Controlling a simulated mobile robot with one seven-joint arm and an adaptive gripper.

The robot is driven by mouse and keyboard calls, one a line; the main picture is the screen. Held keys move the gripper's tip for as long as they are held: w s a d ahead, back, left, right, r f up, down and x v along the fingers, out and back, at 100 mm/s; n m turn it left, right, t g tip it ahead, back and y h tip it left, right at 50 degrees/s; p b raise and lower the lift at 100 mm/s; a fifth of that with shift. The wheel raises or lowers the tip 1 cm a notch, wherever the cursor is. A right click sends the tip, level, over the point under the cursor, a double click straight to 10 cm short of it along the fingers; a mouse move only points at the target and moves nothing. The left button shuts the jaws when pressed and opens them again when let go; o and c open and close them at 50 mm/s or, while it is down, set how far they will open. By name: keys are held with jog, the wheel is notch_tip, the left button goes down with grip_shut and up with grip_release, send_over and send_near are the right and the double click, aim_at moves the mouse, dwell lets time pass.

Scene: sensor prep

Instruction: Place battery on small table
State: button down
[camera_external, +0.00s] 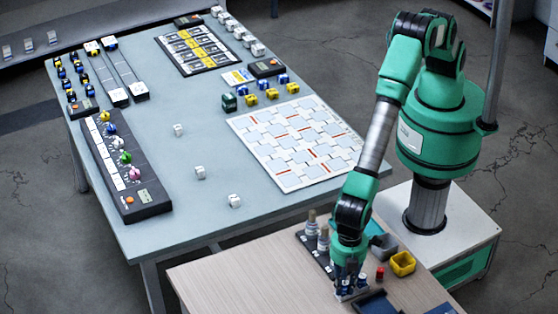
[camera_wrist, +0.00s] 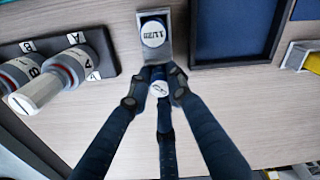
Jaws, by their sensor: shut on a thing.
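My gripper (camera_wrist: 160,83) points down over the small wooden table (camera_external: 225,280), low near its surface. Its dark fingers are shut on a small cylinder with a white marked top, which looks like the battery (camera_wrist: 159,89). The fingers hide most of its sides, and I cannot tell whether it touches the table. Just beyond it in the wrist view, a grey holder (camera_wrist: 167,55) contains another dark cylinder (camera_wrist: 153,34) with a white printed top. In the external view my gripper (camera_external: 350,284) hides much of this spot.
A dark rack (camera_wrist: 107,62) with white-topped bottles stands left of my gripper. A dark blue tray (camera_wrist: 238,62) lies to the right. A yellow bin (camera_external: 403,264) and a red piece (camera_external: 380,273) are nearby. The small table's left part is bare. A large grey-blue table (camera_external: 190,110) stands behind.

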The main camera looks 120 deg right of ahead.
aim_at(347, 287)
jog(key=shift+s+d+f, duration=0.15)
jog(key=shift+s+f, duration=0.05)
jog(key=shift+f, duration=0.35)
jog(key=shift+s+d+f, duration=0.1)
jog(key=shift+s+f, duration=0.1)
jog(key=shift+f, duration=0.35)
jog(key=c, duration=1.5)
grip_release()
jog(key=shift+w+f, duration=0.15)
jog(key=shift+f, duration=0.1)
jog(key=shift+a+r, duration=0.2)
jog(key=shift+w+r, duration=0.1)
jog(key=shift+r, duration=0.1)
jog(key=shift+a+r, duration=0.15)
jog(key=shift+r, duration=0.75)
jog(key=r, duration=1)
jog(key=shift+w+d, duration=0.15)
jog(key=shift+d, duration=0.05)
jog(key=shift+r, duration=0.15)
